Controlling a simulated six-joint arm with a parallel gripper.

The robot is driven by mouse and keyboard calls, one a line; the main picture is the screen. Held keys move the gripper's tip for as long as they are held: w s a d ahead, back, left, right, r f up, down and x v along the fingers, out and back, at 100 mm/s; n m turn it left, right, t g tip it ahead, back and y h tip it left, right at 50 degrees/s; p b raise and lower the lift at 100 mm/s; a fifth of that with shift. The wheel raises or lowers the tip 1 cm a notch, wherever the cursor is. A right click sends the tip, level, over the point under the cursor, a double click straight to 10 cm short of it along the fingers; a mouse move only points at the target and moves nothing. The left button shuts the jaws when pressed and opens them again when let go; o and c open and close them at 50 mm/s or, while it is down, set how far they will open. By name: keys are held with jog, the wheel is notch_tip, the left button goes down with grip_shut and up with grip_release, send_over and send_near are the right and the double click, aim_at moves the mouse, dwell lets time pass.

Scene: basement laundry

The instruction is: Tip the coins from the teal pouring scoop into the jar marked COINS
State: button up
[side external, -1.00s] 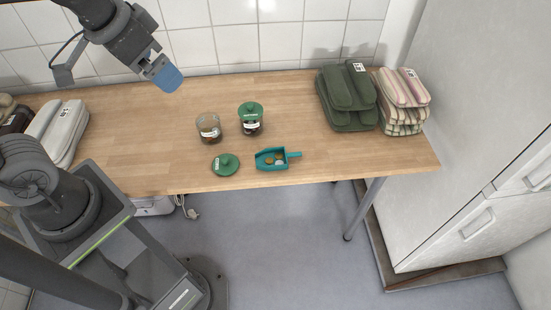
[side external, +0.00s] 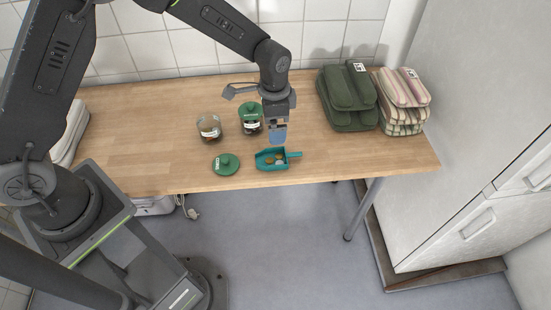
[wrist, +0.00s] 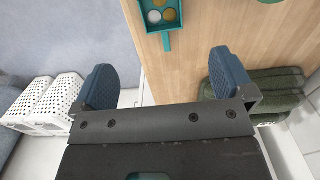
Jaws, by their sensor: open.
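The teal pouring scoop (side external: 271,161) lies on the table near its front edge, with a few coins in it and its handle pointing right. In the wrist view the scoop (wrist: 166,40) shows at the top, coins inside, cut off by the frame. My gripper (side external: 277,140) is open and empty, above and just behind the scoop's handle; its blue fingers are spread in the wrist view (wrist: 166,78). An open glass jar (side external: 209,128) with dark contents stands left of a jar with a green lid (side external: 250,117). A loose green lid (side external: 226,164) lies left of the scoop. The jar labels are too small to read.
Dark green folded cloths (side external: 346,98) and striped folded cloths (side external: 403,100) are stacked at the table's right. The table (side external: 150,145) is clear left of the jars. A white cabinet (side external: 455,130) stands to the right.

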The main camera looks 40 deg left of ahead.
send_over(276, 160)
jog(key=f, duration=0.8)
jog(key=shift+s+a+f, duration=0.1)
jog(key=shift+s+f, duration=0.15)
jog(key=shift+f, duration=0.05)
jog(key=shift+w+f, duration=0.2)
jog(key=shift+f, duration=2.45)
jog(key=shift+c, duration=0.3)
jog(key=c, duration=1)
jog(key=shift+o, duration=0.2)
jog(key=shift+r, duration=0.15)
